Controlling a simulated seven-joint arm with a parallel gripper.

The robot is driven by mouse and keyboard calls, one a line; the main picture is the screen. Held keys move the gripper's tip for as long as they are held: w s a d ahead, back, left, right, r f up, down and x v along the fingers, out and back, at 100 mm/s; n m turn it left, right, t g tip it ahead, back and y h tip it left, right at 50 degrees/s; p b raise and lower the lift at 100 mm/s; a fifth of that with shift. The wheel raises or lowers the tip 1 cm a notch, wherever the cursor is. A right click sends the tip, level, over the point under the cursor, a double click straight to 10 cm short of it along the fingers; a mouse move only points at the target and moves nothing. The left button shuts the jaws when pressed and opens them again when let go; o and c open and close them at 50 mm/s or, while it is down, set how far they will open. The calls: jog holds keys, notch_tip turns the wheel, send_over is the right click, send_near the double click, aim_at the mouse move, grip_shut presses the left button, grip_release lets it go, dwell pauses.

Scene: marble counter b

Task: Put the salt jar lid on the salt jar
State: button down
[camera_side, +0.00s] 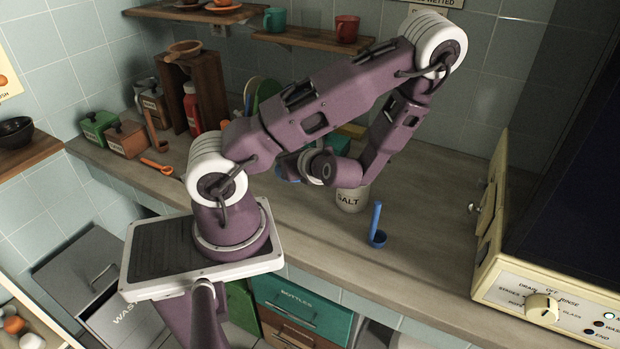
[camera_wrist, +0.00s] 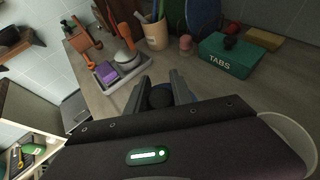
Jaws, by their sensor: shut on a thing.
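The pale salt jar (camera_side: 352,199), labelled SALT, stands upright on the counter below my wrist in the side view. My arm covers its top. My gripper (camera_wrist: 161,90) is low over the counter, left of the jar. It is shut on a dark round knob between its fingers, which I take to be the salt jar lid (camera_wrist: 160,97); some blue shows around it. In the side view my arm hides most of the gripper, with a bit of blue beside it. A pale curved rim at the wrist view's lower right may be the jar; I cannot tell.
A blue ladle (camera_side: 377,228) stands right of the jar. A green TABS box (camera_wrist: 229,55), a pink item (camera_wrist: 185,43), a utensil pot (camera_wrist: 155,33) and a tray with a purple sponge (camera_wrist: 107,72) lie beyond my gripper. A dishwasher (camera_side: 545,290) stands right. The right counter is mostly clear.

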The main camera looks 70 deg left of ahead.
notch_tip(320, 180, up, 12)
jog(key=s+d+f+n+g+h, duration=0.2)
jog(key=s+d+n+g+h, duration=0.6)
jog(key=n, duration=0.3)
jog(key=w+d+f+n+h, duration=0.1)
jog(key=w+d+n+h, duration=0.1)
jog(key=d+n+h, duration=0.75)
jog(key=w+n+t+h, duration=0.8)
jog(key=w+n, duration=0.4)
jog(key=w+a+r+n+t+y, duration=0.2)
jog(key=w+a+r+n+t, duration=0.2)
jog(key=w+a+n+t, duration=0.5)
notch_tip(320, 180, down, 15)
jog(key=w+m, duration=0.1)
jog(key=m, duration=0.1)
jog(key=shift+a+f+g, duration=0.15)
jog(key=shift+a+g, duration=0.15)
